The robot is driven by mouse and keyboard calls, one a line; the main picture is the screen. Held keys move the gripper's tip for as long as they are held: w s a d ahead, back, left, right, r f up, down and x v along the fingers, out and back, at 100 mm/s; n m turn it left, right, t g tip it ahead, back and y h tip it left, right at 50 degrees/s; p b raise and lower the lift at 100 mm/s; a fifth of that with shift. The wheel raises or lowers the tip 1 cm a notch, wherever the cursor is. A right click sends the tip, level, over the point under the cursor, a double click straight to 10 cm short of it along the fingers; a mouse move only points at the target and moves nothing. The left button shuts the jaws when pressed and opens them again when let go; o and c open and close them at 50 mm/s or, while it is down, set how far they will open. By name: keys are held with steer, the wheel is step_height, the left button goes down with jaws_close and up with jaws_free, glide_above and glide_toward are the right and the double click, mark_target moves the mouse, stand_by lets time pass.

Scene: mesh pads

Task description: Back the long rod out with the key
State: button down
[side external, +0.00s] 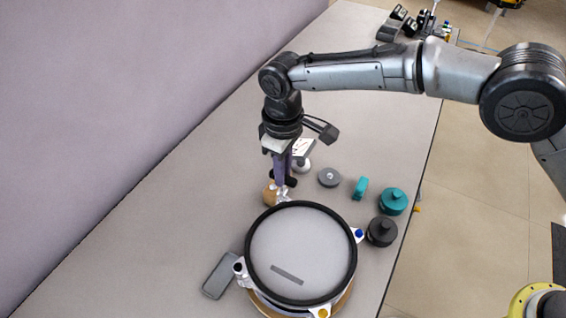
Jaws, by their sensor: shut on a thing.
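A round mesh pad (302,237) with a black hoop lies at the front of the table. Silver lugs sit around its edge. One has a blue end (359,233), one a dark end (238,268) and one a yellow end (323,312). My gripper (280,180) points down over the far lug (282,194), at the pad's back edge. It is shut on a narrow, purplish piece, probably the key, which is mostly hidden by the fingers. The long rod cannot be made out; whether the key touches it cannot be told.
A tan object (269,194) is close to my gripper's left. A grey disc (330,177), teal pieces (393,201) and a black knob-like piece (382,231) stand to the right. A grey flat block (220,275) lies left of the pad. The table left of my gripper is clear.

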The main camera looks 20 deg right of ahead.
steer(key=shift+f, duration=0.6)
steer(key=shift+f, duration=0.1)
steer(key=c, duration=1.5)
jaws_free()
jaws_close()
